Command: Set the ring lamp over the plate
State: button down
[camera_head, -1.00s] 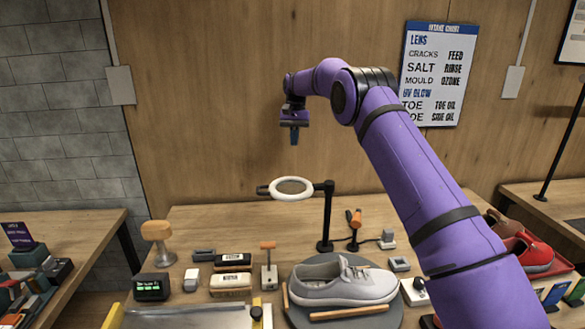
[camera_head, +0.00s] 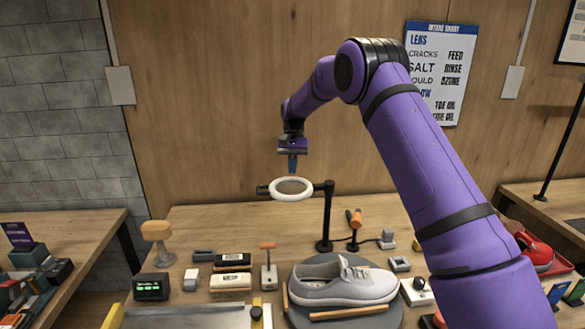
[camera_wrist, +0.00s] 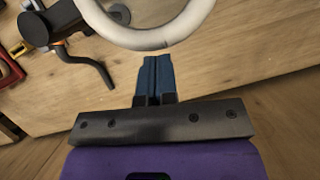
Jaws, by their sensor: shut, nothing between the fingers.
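The ring lamp (camera_head: 291,196) is a white ring on a black stand (camera_head: 327,218). Its ring hangs level above the table, behind and to the left of the shoe, with part of the round grey plate (camera_head: 297,309) below and in front. A grey sneaker (camera_head: 345,285) rests on the plate. My gripper (camera_head: 292,168) is shut and empty, pointing down just above the ring in the head view. In the wrist view my gripper's blue fingers (camera_wrist: 156,72) are together, near the white ring (camera_wrist: 150,38), with no clear contact.
Several small items stand on the wooden table, among them a wooden-topped stand (camera_head: 157,238), an orange-handled tool (camera_head: 355,222) and a small press (camera_head: 268,268). A pale tray (camera_head: 185,317) lies at the front left. A wooden wall rises behind the table.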

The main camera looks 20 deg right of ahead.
aim_at(288, 189)
jog(key=shift+a, duration=0.1)
dwell(0.3)
jog(key=shift+s+a+n, duration=0.25)
jog(key=shift+n, duration=0.15)
